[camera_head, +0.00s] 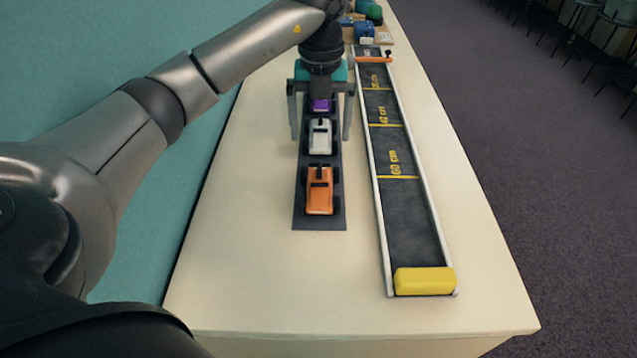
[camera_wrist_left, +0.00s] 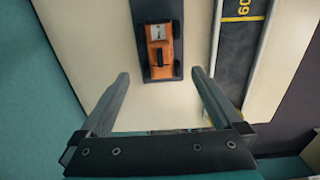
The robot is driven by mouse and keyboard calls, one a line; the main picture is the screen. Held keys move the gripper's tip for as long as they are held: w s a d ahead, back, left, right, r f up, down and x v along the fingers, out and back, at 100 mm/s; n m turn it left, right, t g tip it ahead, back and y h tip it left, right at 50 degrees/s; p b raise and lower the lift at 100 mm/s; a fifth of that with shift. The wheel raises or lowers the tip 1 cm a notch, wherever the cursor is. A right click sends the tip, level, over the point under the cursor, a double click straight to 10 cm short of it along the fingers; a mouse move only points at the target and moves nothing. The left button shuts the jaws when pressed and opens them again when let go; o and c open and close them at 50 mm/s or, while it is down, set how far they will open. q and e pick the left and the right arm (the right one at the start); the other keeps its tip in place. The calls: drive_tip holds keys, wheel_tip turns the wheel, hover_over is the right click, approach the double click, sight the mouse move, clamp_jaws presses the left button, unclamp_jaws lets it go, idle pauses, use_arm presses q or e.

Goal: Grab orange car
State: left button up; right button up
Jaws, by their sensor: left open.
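The orange car (camera_head: 320,192) sits at the near end of a dark mat (camera_head: 319,224) on the table. A white car (camera_head: 320,137) and a purple car (camera_head: 321,105) stand behind it in a row on the same mat. My left gripper (camera_head: 320,135) points down with its fingers apart, on either side of the row near the white car in the head view. In the left wrist view the orange car (camera_wrist_left: 159,50) lies beyond the open fingers (camera_wrist_left: 160,78), roughly centred between them, with nothing between the fingertips. My right gripper is not in view.
A dark track (camera_head: 405,215) with yellow distance marks and pale side rails runs along the right of the mat. A yellow block (camera_head: 424,281) lies across its near end. Blue and green items (camera_head: 366,20) stand at the far end. The near table top is clear.

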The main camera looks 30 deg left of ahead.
sight(320, 181)
use_arm(q)
wheel_tip(320, 181, down, 8)
drive_tip(key=shift+f+b, duration=0.25)
drive_tip(key=shift+b, duration=0.25)
drive_tip(key=shift+s+d+f+b, duration=0.1)
drive_tip(key=shift+s+f+b, duration=0.1)
drive_tip(key=shift+f, duration=1.15)
drive_tip(key=shift+s+d+f+b, duration=0.1)
drive_tip(key=shift+f+b, duration=0.1)
drive_tip(key=shift+f, duration=1.1)
drive_tip(key=shift+r, duration=0.1)
drive_tip(key=c, duration=1.5)
